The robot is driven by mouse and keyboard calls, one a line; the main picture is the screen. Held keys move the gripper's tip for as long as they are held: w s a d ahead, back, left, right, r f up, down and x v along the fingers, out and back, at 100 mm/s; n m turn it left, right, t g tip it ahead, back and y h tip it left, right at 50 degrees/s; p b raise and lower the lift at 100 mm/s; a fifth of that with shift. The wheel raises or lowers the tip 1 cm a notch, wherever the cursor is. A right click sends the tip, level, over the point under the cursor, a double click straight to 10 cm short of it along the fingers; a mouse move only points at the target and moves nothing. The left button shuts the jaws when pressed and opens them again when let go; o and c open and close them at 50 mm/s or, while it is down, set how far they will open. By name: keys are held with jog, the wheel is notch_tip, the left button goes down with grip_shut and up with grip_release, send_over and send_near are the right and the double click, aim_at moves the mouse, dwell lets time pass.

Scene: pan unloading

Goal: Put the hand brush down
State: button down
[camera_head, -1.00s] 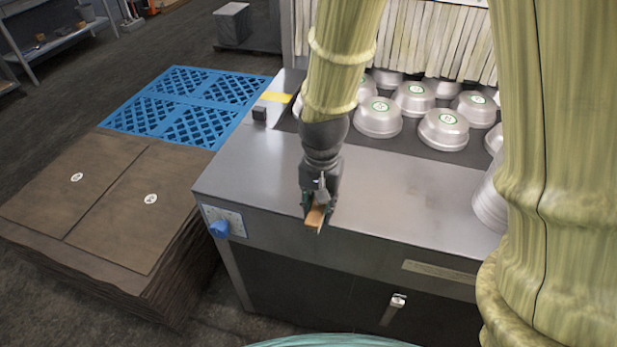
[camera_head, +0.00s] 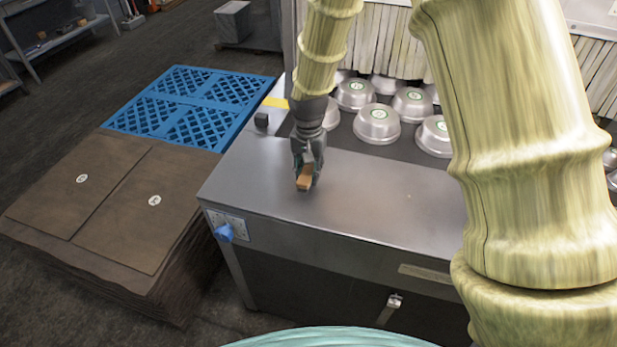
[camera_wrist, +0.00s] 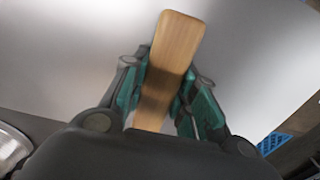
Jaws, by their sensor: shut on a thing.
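The hand brush shows as a wooden handle (camera_head: 304,182), held in my gripper (camera_head: 306,170) over the near left part of the steel worktop (camera_head: 375,205). In the wrist view the pale wooden handle (camera_wrist: 177,45) stands between the green-padded fingers of my gripper (camera_wrist: 168,90), which are shut on it from both sides. The handle's far end sticks out past the fingers. The bristles are hidden. I cannot tell whether the brush touches the worktop.
Several upturned metal pans (camera_head: 376,124) stand on the dark belt behind the worktop. A small black block (camera_head: 261,121) sits at its back left. A brown stack (camera_head: 120,200) and blue pallet (camera_head: 190,105) lie left. The worktop's front middle is clear.

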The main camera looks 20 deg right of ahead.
aim_at(308, 168)
jog(key=shift+f+p, duration=0.85)
jog(key=shift+f, duration=0.85)
jog(key=shift+f, duration=0.15)
jog(key=c, duration=1.1)
grip_release()
jog(key=shift+r, duration=0.2)
jog(key=shift+r+b, duration=2)
jog(key=shift+r, duration=3.95)
